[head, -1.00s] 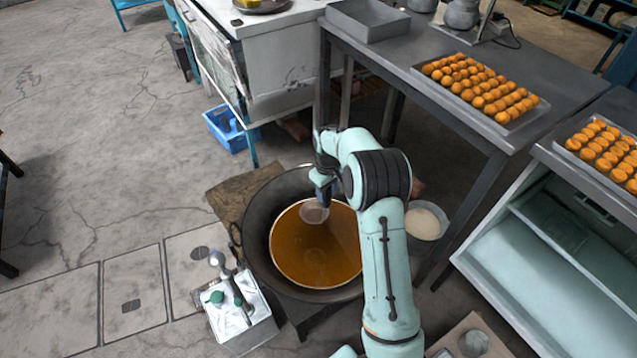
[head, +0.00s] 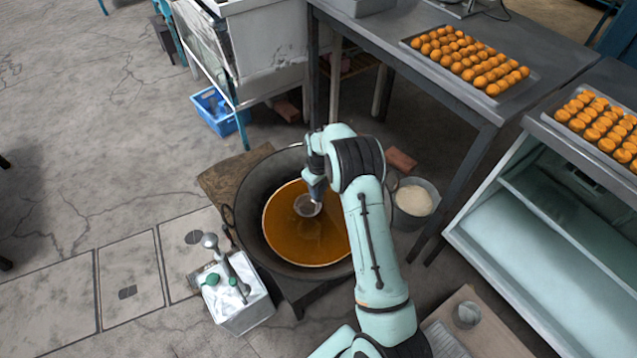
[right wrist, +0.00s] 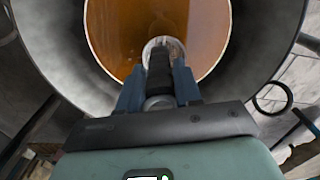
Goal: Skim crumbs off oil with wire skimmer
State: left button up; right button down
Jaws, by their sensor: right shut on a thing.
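A large dark wok (head: 250,195) holds orange-brown oil (head: 300,243); both also show in the right wrist view, the wok (right wrist: 60,60) around the oil (right wrist: 120,30). My right gripper (head: 317,190) is over the wok, shut on the handle of the wire skimmer (head: 307,206). In the right wrist view the gripper (right wrist: 158,88) points down at the oil, with the round skimmer head (right wrist: 163,44) just beyond the fingers. The skimmer head is at or close to the oil surface; I cannot tell which. No separate crumbs can be made out. My left gripper is not in view.
A pale-filled bowl (head: 413,201) stands right of the wok. A blue crate (head: 215,108) is behind.

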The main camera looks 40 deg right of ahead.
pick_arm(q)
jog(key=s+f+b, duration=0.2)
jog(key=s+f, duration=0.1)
pick_arm(e)
notch_tip(320, 180, down, 10)
jog(key=shift+f, duration=0.2)
jog(key=w+a+p, duration=0.1)
jog(key=w+a, duration=0.3)
jog(key=shift+r+p, duration=0.1)
jog(key=shift+p, duration=0.3)
jog(key=shift+w+a+r, duration=0.5)
jog(key=shift+w+a, duration=0.05)
jog(key=shift+w, duration=0.05)
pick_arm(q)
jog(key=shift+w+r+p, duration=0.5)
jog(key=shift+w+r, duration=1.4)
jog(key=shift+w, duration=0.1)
pick_arm(e)
jog(key=shift+s+r, duration=0.2)
jog(key=shift+r, duration=2.5)
